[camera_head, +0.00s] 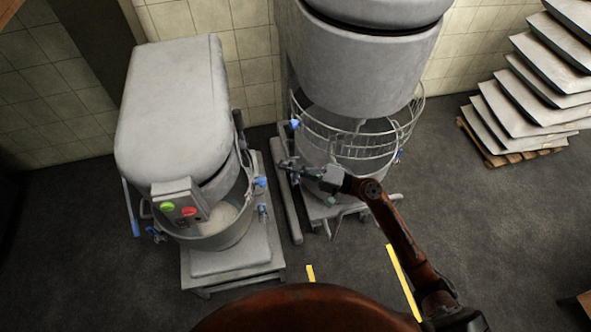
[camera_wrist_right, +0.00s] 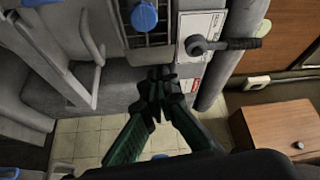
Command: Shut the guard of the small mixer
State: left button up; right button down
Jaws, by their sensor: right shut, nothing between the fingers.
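The lower, smaller-looking grey mixer (camera_head: 170,100) stands at the left in the head view, with a control box (camera_head: 180,204) bearing green and red buttons. Its bowl (camera_head: 225,230) holds pale contents. A thin curved bar (camera_head: 247,168) shows at the bowl's right side; I cannot tell whether this is the guard or how far it is closed. My right gripper (camera_head: 286,164) is shut and empty, right of this mixer and apart from the bowl. In the wrist view its fingertips (camera_wrist_right: 158,92) meet below a blue knob (camera_wrist_right: 145,15). My left gripper is out of view.
A taller mixer (camera_head: 360,60) with a wire ring guard (camera_head: 345,140) stands close behind my right gripper. Stacked trays (camera_head: 530,90) on a pallet stand at the right. The dark floor (camera_head: 470,230) is open at the right. A wooden cabinet (camera_wrist_right: 285,125) shows in the wrist view.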

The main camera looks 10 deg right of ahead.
jog(key=a, duration=0.1)
jog(key=s+a, duration=0.1)
jog(key=a, duration=0.3)
jog(key=shift+s+f, duration=0.15)
jog(key=shift+f, duration=0.15)
jog(key=shift+p, duration=0.3)
